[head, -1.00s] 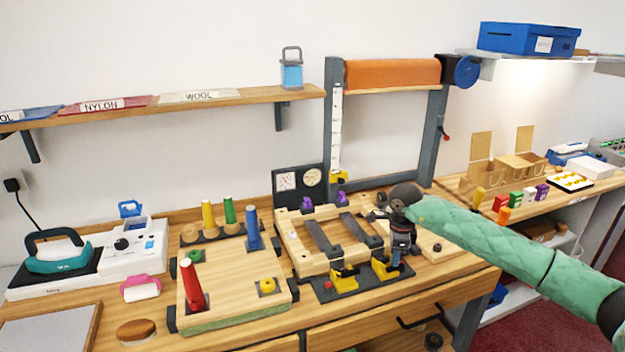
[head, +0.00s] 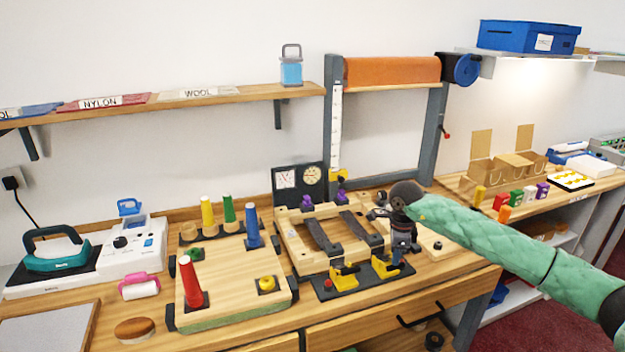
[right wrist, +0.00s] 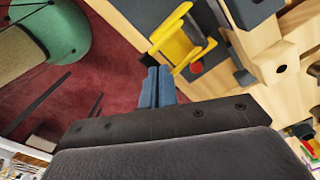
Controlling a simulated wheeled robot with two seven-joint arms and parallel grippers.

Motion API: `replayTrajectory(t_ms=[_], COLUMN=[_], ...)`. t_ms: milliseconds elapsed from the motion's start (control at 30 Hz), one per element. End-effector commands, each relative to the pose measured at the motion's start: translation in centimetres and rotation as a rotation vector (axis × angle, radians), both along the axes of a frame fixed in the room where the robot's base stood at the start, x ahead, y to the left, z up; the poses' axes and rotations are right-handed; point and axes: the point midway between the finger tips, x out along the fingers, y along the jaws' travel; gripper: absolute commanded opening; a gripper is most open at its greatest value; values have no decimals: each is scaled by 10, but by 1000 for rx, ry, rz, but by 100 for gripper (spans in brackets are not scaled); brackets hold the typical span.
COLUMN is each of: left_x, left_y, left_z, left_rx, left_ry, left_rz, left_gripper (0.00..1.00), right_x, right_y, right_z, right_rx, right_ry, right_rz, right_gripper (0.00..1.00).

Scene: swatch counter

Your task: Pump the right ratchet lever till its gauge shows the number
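The right ratchet lever (head: 384,267) is yellow and stands on a dark base plate at the front of the wooden clamp frame. It also shows in the right wrist view (right wrist: 172,45), beyond the fingertips. A similar yellow left lever (head: 345,277) stands beside it. Two round dials sit on a black panel behind the frame, the left gauge (head: 286,179) and the right gauge (head: 312,175); their readings are too small to make out. My right gripper (head: 398,262) points down just right of the right lever. Its blue fingers (right wrist: 159,86) are together with nothing visible between them. My left gripper is out of view.
The wooden clamp frame (head: 290,243) with dark straps lies behind the levers. A board (head: 234,270) with coloured cones is at left. A red knob (head: 328,284) sits by the left lever. The counter's front edge is close to the right gripper.

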Motion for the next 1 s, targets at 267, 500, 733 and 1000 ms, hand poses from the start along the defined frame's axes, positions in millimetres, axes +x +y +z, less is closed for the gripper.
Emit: replayTrajectory(t_ms=[267, 500, 733, 1000], left_x=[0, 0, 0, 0], left_y=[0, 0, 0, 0], left_z=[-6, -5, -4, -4], left_rx=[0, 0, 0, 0], left_ry=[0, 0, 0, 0], left_rz=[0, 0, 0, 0], left_gripper=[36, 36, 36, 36], right_x=[-2, 1, 4, 4], right_y=[0, 1, 2, 2], right_z=[-8, 4, 16, 16], right_rx=[1, 1, 0, 0], right_ry=[-1, -1, 0, 0], right_rz=[0, 0, 0, 0], right_gripper=[0, 0, 0, 0])
